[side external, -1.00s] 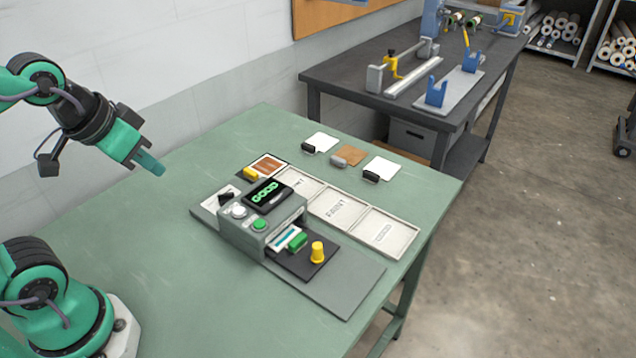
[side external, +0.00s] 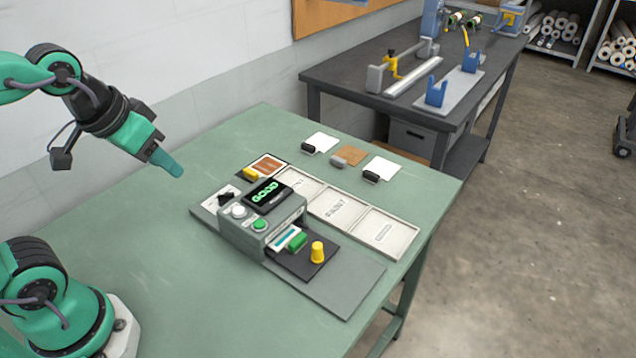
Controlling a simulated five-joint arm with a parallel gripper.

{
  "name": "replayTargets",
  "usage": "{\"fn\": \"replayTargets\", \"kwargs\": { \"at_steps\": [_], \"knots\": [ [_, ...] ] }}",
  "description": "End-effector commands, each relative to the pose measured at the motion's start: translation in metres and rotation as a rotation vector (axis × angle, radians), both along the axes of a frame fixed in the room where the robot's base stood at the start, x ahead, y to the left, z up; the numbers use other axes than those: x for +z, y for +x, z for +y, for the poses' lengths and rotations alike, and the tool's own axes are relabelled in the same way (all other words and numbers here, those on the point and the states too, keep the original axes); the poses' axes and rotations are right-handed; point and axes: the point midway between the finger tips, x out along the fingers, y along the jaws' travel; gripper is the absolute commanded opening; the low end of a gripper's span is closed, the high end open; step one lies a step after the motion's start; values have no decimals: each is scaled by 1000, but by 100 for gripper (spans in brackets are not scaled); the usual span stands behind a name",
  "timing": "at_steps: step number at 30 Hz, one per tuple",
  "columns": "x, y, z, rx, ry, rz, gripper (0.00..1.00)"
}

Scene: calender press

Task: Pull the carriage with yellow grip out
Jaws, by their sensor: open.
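The carriage (side external: 318,268) is a dark plate with an upright yellow grip (side external: 317,252). It sticks out of the right side of the grey press (side external: 262,222) and rests over the grey base plate. A pale card with a teal stripe (side external: 286,237) and a green block (side external: 297,242) lie on the carriage near the press opening. The press display reads "GOOD" in green. My gripper (side external: 174,168) is open and empty, in the air to the upper left of the press, well apart from the yellow grip. The carriage's inner end is hidden inside the press.
Labelled pale trays (side external: 338,208) lie behind the press. Small cards with handles, such as a brown one (side external: 350,156), lie farther back. A card with a yellow handle (side external: 251,173) is beside the press. The green table (side external: 170,270) is bare at the left.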

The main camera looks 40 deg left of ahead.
Motion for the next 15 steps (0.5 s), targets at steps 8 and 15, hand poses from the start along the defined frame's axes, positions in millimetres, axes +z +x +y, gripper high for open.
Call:
{"fn": "replayTargets", "kwargs": {
  "at_steps": [8,15],
  "knots": [
    [-4,37,-23,82,-65,89,41],
    [-17,71,-49,170,-108,172,41]
  ]
}}
